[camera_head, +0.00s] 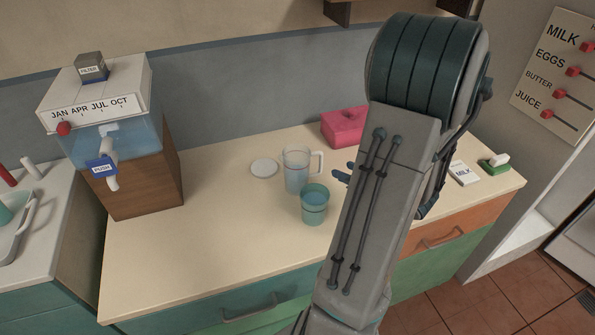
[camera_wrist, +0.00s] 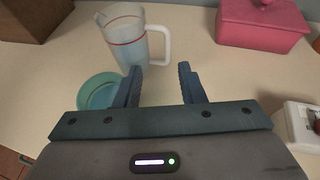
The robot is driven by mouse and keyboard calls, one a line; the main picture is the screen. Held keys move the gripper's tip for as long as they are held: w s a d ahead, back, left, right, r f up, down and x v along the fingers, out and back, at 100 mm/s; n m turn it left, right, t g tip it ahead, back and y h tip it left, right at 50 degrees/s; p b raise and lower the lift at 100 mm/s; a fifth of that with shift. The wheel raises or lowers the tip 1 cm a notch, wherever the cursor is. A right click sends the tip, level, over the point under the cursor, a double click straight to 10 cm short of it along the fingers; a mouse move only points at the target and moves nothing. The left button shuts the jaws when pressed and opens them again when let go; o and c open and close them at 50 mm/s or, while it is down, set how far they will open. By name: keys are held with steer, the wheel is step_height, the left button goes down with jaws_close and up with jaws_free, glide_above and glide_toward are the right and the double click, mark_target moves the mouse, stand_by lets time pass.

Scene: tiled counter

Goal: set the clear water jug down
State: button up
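The clear water jug (camera_head: 296,171) stands upright on the counter, with water in it and its handle to the right. In the wrist view the jug (camera_wrist: 127,40) has a red line near its rim, and its white handle (camera_wrist: 158,45) lies beyond my fingertips. My gripper (camera_wrist: 160,82) is open, with nothing between its fingers. In the head view my arm hides most of the gripper; a blue finger (camera_head: 342,177) shows just right of the jug, apart from it.
A teal cup (camera_head: 314,205) stands in front of the jug, close to my left finger in the wrist view. A white disc (camera_head: 264,168) lies left of the jug. A pink box (camera_head: 344,128) stands behind. The counter's left front (camera_head: 190,250) is clear.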

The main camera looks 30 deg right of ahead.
mark_target(322, 159)
steer(key=shift+m+h, duration=0.3)
steer(key=shift+m, duration=0.2)
steer(key=x, duration=0.4)
steer(key=p+x, duration=0.1)
steer(key=x, duration=0.3)
steer(key=p+x, duration=0.1)
steer(key=x, duration=0.3)
steer(key=shift+w+d+f, duration=0.1)
steer(key=shift+w+d, duration=0.05)
steer(key=shift+d, duration=0.2)
steer(key=shift+w+f, duration=0.25)
steer(key=shift+w, duration=0.3)
jaws_close()
